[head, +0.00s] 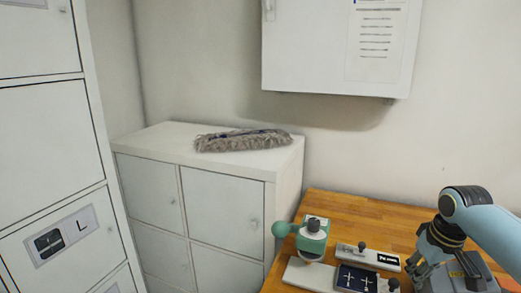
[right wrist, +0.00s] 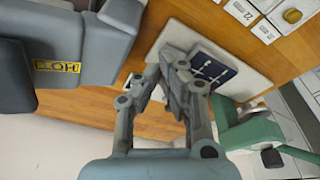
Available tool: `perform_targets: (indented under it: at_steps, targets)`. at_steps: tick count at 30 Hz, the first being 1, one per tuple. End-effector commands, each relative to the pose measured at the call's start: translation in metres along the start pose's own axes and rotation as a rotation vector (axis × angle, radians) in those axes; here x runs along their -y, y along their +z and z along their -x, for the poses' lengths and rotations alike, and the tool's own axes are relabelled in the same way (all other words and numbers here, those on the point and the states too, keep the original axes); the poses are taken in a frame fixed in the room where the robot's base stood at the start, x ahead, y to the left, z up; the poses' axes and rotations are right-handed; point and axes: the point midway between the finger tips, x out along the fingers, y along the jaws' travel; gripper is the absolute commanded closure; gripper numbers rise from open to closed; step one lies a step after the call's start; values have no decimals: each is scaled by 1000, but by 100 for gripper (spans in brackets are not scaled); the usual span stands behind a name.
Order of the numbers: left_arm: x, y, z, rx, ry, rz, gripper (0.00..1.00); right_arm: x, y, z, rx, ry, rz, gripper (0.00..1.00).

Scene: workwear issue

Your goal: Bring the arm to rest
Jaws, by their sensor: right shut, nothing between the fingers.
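My right arm (head: 492,228) comes into the head view from the right edge, over the wooden bench (head: 345,210). In the right wrist view my right gripper (right wrist: 172,62) has its grey fingers together with nothing between them. The fingertips show in front of a white board with a dark blue pad (right wrist: 208,70) marked with white crosses. I cannot tell how far above it they are. In the head view the same pad (head: 356,279) lies left of the wrist. My left gripper is not in view.
A green device with a round knob (head: 312,240) stands on the bench, beside a white labelled plate (head: 368,257). A grey machine (head: 455,277) is close below my wrist. A grey mop head (head: 243,141) lies on the white cabinet (head: 215,195). A white box (head: 335,45) hangs above.

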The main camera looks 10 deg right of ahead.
Motion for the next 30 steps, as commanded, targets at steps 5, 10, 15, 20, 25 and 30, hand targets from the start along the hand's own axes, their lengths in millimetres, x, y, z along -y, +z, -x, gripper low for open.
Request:
perform_targets:
  at_steps: [5, 10, 15, 20, 25, 30]
  targets:
    - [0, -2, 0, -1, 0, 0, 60, 21, 21, -1, -3, 8, 31, 100]
    - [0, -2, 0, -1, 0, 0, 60, 48, 53, 3, -10, 19, 65, 100]
    - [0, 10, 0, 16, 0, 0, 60, 81, 95, 18, -27, 30, 94, 100]
    - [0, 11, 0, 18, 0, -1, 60, 110, 139, 44, -50, 40, 103, 100]
    - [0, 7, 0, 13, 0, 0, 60, 129, 177, 76, -75, 51, 93, 100]
    - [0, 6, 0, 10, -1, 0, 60, 141, 205, 107, -96, 60, 72, 100]
